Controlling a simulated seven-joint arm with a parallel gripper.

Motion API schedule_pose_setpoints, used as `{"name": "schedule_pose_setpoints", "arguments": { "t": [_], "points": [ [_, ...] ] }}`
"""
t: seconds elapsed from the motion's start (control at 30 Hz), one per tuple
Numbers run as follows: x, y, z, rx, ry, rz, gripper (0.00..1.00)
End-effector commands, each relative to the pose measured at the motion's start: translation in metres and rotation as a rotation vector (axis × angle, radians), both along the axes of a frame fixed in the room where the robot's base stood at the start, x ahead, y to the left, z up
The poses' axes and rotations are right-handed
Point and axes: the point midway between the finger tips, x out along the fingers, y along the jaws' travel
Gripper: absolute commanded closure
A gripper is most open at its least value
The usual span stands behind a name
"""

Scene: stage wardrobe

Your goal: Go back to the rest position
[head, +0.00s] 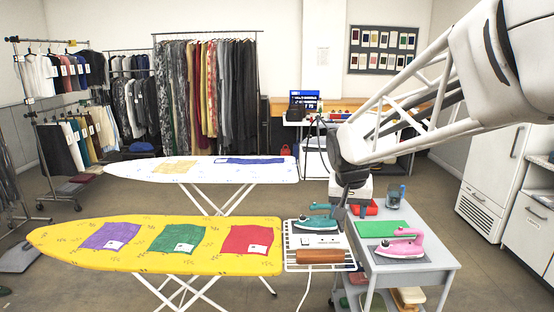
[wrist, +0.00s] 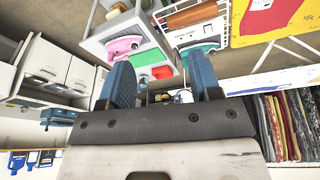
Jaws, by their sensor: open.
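My gripper (head: 345,199) hangs at the end of my arm, above the gap between the yellow ironing board and the grey cart. In the wrist view its two blue fingers (wrist: 160,80) are spread apart with nothing between them. A teal iron (head: 315,223) stands on the white rack at the yellow board's right end, just left of and below my gripper. A pink iron (head: 402,246) sits on the cart, to the right of my gripper. Both irons appear beyond the fingers in the wrist view. How far the fingertips are from the rack is hard to tell.
The yellow ironing board (head: 50,238) carries purple, green and red cloths. A white ironing board (head: 222,174) stands behind it with tan and blue cloths. The grey cart (head: 432,263) holds a green pad and a cup. Clothes racks (head: 210,95) line the back; white cabinets (head: 487,195) stand at right.

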Motion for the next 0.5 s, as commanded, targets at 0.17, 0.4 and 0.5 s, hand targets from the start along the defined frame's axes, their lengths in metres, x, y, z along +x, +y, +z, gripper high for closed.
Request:
{"name": "schedule_pose_setpoints", "arguments": {
  "t": [0.17, 0.4, 0.5],
  "points": [
    [-0.053, -0.004, 0.004, 0.006, 0.007, 0.035, 0.42],
    [-0.120, -0.008, 0.001, 0.014, 0.018, 0.085, 0.42],
    [-0.148, -0.009, -0.002, 0.017, 0.022, 0.107, 0.42]
  ]
}}
